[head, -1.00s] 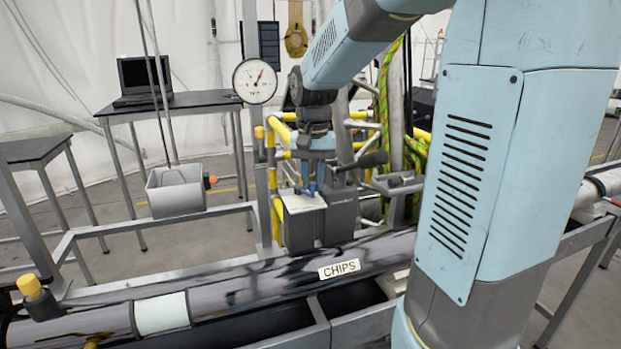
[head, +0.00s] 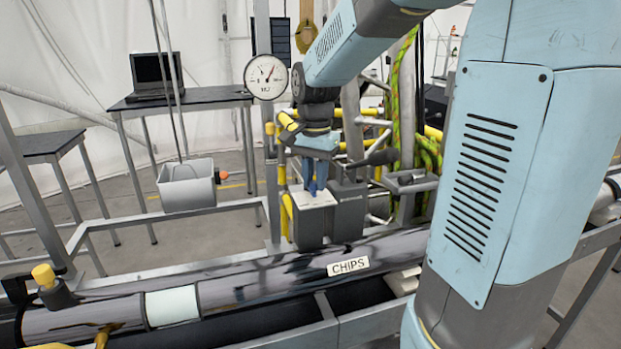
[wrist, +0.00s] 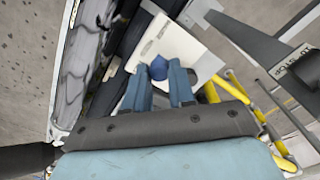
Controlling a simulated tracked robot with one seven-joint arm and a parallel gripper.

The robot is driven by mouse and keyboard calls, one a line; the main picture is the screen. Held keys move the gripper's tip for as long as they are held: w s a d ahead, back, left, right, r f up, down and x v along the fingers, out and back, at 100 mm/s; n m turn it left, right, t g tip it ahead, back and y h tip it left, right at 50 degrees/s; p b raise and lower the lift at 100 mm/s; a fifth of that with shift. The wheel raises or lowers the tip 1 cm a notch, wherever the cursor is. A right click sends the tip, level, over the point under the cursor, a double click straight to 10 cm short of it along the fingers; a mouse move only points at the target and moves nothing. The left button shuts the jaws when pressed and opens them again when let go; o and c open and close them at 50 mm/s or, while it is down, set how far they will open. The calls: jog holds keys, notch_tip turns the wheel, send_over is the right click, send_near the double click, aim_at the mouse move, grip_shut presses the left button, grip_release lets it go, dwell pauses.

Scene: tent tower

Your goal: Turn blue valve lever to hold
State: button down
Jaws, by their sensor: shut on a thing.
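The blue valve lever (wrist: 158,68) shows as a small rounded blue knob between my gripper's fingertips in the wrist view, over a white plate (wrist: 168,45). My gripper (wrist: 160,80) is shut on it, with a blue finger on each side. In the head view my gripper (head: 314,183) points down at the white top (head: 308,197) of a dark grey box (head: 328,222) on the pipe. There the fingers hide most of the lever, and its angle cannot be told.
A round pressure gauge (head: 266,76) stands left of my arm. Yellow rails (head: 348,113) and a green hose (head: 398,80) are close behind. A dark pipe (head: 262,277) labelled CHIPS (head: 348,266) runs below. A grey bin (head: 186,185) and a laptop (head: 155,76) are at left.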

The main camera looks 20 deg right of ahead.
aim_at(315, 182)
jog(key=shift+s+f, duration=0.1)
jog(key=shift+s, duration=0.05)
jog(key=c, duration=0.9)
grip_release()
jog(key=shift+c, duration=0.2)
jog(key=shift+r, duration=0.2)
notch_tip(315, 182, up, 14)
jog(key=shift+f, duration=0.25)
jog(key=s+d+f+n+t, duration=0.1)
jog(key=s+f+n, duration=0.3)
jog(key=s, duration=0.5)
jog(key=s+d+f+n+t, duration=0.1)
jog(key=s+f+n+t, duration=0.3)
jog(key=s, duration=0.4)
jog(key=shift+s+d+n+t, duration=0.2)
jog(key=shift+s+n+t, duration=0.1)
jog(key=shift+s+n, duration=0.15)
